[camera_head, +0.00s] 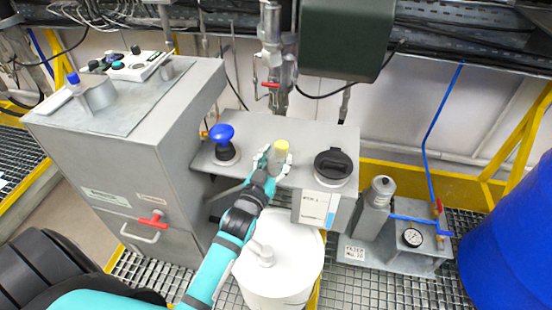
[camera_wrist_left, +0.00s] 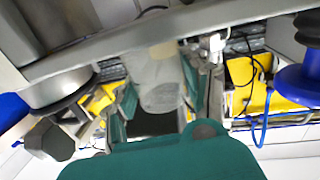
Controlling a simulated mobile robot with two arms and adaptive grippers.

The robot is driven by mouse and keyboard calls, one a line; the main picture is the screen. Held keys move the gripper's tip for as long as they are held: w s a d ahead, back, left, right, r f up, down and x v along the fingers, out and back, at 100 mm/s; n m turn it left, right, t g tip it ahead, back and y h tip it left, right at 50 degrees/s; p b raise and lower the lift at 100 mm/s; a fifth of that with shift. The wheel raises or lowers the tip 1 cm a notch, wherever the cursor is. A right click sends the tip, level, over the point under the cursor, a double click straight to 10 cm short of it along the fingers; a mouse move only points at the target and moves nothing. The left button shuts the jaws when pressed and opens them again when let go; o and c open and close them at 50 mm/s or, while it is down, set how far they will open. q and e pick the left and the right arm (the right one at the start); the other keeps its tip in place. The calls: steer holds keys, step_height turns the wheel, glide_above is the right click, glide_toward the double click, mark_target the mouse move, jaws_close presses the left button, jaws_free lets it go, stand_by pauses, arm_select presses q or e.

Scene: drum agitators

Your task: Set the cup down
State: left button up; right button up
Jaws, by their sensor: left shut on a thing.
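The cup (camera_head: 274,156) is small and pale grey with a yellow top, and it stands roughly upright. My left gripper (camera_head: 267,162) is shut on it over the grey metal bench top (camera_head: 300,130). In the left wrist view the cup (camera_wrist_left: 158,82) looks translucent and sits between my two teal fingers (camera_wrist_left: 160,100). I cannot tell whether the cup's base touches the bench top, since the gripper and the angle hide it. My right gripper is in neither view.
A blue mushroom knob (camera_head: 222,134) stands left of the cup and a black-lidded round container (camera_head: 334,165) right of it. A white drum (camera_head: 285,250) is below the bench. A grey cabinet (camera_head: 120,150) rises at left. Pipes (camera_head: 271,60) hang behind.

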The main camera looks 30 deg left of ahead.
arm_select(q)
steer(key=o, duration=0.8)
steer(key=shift+w+f, duration=0.1)
steer(key=shift+f, duration=0.05)
steer(key=shift+o, duration=0.2)
